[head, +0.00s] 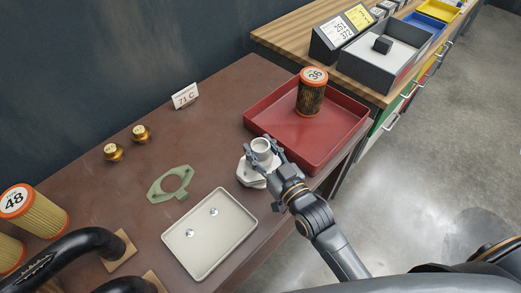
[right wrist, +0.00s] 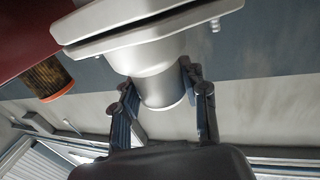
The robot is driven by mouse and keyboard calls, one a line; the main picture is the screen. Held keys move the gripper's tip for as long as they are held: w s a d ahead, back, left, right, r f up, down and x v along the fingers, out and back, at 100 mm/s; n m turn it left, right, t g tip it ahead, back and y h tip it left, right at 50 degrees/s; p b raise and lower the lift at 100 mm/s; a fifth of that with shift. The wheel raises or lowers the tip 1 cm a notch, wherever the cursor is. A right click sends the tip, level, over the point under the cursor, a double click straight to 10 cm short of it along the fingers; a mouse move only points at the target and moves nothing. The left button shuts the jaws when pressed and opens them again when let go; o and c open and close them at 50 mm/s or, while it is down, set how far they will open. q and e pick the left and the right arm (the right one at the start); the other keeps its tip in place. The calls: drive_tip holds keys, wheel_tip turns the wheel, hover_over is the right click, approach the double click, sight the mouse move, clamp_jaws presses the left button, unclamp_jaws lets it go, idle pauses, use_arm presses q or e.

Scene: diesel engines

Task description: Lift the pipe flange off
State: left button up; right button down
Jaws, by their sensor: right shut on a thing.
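The pipe flange (head: 247,174) is a pale grey casting with a flat plate and a round hollow neck, near the right edge of the brown bench. My right gripper (head: 266,149) is shut on its neck, with a finger on either side. In the right wrist view the flange (right wrist: 150,75) shows close up, its neck between the fingers of the right gripper (right wrist: 160,100). A dark line separates two plate layers there, and a small stud end shows beside them. I cannot tell whether the layers touch. My left gripper is not in view.
A cream tray (head: 238,234) holds two small nuts. A green gasket (head: 154,191) lies left of the flange. A red tray (head: 337,149) with a filter (head: 311,97) stands behind. Brass fittings (head: 113,152), a "71 C" card (head: 185,96) and black hoses (head: 75,243) are further left.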

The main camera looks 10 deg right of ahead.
wheel_tip(320, 180, up, 3)
drive_tip(key=shift+r+b, duration=0.15)
drive_tip(key=shift+b, duration=0.2)
drive_tip(key=s+d+r+p, duration=0.3)
drive_tip(key=s+r, duration=0.6)
drive_tip(key=s, duration=0.4)
drive_tip(key=shift+s+d+r+p, duration=0.25)
drive_tip(key=shift+d+r+p, duration=0.05)
drive_tip(key=shift+p, duration=0.4)
wheel_tip(320, 180, up, 6)
drive_tip(key=p, duration=0.7)
drive_tip(key=shift+f, duration=0.1)
